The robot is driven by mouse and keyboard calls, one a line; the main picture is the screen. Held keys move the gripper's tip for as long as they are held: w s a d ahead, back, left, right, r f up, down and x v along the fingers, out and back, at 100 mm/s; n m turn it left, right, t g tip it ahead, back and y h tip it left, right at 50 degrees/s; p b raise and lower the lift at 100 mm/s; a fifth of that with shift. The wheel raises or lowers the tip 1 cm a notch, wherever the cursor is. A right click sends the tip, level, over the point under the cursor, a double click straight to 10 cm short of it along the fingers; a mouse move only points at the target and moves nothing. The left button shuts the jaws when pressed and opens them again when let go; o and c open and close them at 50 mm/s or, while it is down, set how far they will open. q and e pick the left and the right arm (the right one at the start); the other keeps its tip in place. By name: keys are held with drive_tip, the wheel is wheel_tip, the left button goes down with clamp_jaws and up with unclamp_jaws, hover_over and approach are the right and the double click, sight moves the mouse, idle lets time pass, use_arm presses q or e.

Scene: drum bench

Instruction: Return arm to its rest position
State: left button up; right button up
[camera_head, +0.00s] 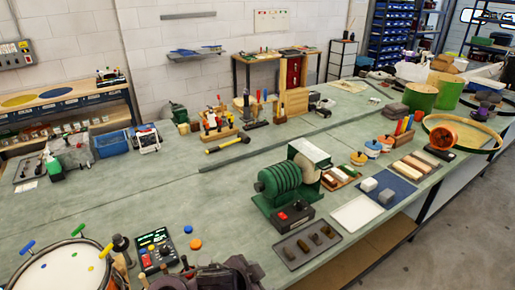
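Neither of my grippers shows clearly in the head view. A dark, bulky shape (215,276) is cut off by the bottom edge, near the control box; I cannot tell whether it is part of one of my arms. No arm comes in from the left or the right side. The long grey-green bench (130,205) fills the middle of the view.
A drum (65,270) with coloured T-handles stands at the lower left. The bench's left middle is clear.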

use_arm(q)
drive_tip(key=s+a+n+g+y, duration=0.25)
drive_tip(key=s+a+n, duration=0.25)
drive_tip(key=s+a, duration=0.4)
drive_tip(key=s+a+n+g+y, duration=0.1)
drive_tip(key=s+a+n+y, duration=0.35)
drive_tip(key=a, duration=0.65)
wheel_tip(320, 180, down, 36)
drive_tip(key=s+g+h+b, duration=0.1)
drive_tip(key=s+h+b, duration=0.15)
drive_tip(key=b, duration=0.45)
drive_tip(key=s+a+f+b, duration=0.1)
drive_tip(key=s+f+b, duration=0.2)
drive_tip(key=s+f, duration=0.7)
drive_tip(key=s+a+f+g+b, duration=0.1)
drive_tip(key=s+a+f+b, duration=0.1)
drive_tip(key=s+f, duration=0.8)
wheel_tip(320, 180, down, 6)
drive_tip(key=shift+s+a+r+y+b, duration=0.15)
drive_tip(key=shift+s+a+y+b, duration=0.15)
drive_tip(key=shift+b, duration=0.2)
